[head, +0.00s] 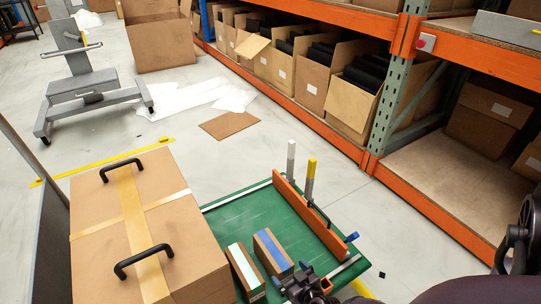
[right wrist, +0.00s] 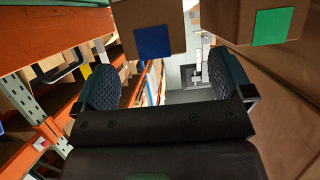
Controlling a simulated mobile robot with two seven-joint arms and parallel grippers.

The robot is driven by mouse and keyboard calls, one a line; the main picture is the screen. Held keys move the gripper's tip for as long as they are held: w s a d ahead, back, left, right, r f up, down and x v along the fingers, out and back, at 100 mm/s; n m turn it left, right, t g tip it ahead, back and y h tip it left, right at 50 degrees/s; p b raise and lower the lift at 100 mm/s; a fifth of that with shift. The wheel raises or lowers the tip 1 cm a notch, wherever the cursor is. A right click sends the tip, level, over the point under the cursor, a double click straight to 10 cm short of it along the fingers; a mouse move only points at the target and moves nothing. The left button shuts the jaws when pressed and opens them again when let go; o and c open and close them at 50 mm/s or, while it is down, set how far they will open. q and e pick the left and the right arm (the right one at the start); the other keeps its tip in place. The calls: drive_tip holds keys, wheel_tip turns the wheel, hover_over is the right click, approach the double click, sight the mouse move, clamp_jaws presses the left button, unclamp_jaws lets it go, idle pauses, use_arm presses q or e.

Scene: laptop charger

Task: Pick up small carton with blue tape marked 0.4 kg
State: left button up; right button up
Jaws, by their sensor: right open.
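The small brown carton with a blue tape strip (head: 272,252) stands on the green cart top (head: 232,206) in the head view. In the right wrist view a carton with a blue patch (right wrist: 153,40) hangs at the top middle of the picture, just past the open fingers. My right gripper (head: 300,278) is at the near right end of the blue-taped carton, close to it; contact cannot be told. Its two padded fingers (right wrist: 160,82) are apart with nothing held between them. The weight marking is not readable. My left gripper is not in view.
A similar carton with a pale strip (head: 243,268) stands left of the blue-taped one. A large taped carton with black handles (head: 150,225) is further left. An orange board (head: 306,217) stands along the cart's right side. Orange shelving (head: 440,215) borders the floor at right.

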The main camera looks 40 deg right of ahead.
sight(282, 262)
drive_tip(key=shift+w+d+f, duration=0.15)
drive_tip(key=shift+w+f, duration=0.05)
drive_tip(key=shift+w, duration=0.2)
drive_tip(key=b+x, duration=0.2)
drive_tip(key=x, duration=0.2)
drive_tip(key=shift+d, duration=0.2)
drive_tip(key=shift+w+d+r+b, duration=0.1)
drive_tip(key=shift+w+b, duration=0.2)
drive_tip(key=shift+w, duration=0.2)
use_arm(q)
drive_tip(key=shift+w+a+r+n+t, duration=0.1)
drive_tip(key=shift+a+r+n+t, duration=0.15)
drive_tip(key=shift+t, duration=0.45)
use_arm(e)
drive_tip(key=shift+c, duration=0.5)
drive_tip(key=c, duration=1.4)
drive_tip(key=shift+c, duration=0.5)
drive_tip(key=shift+r, duration=0.2)
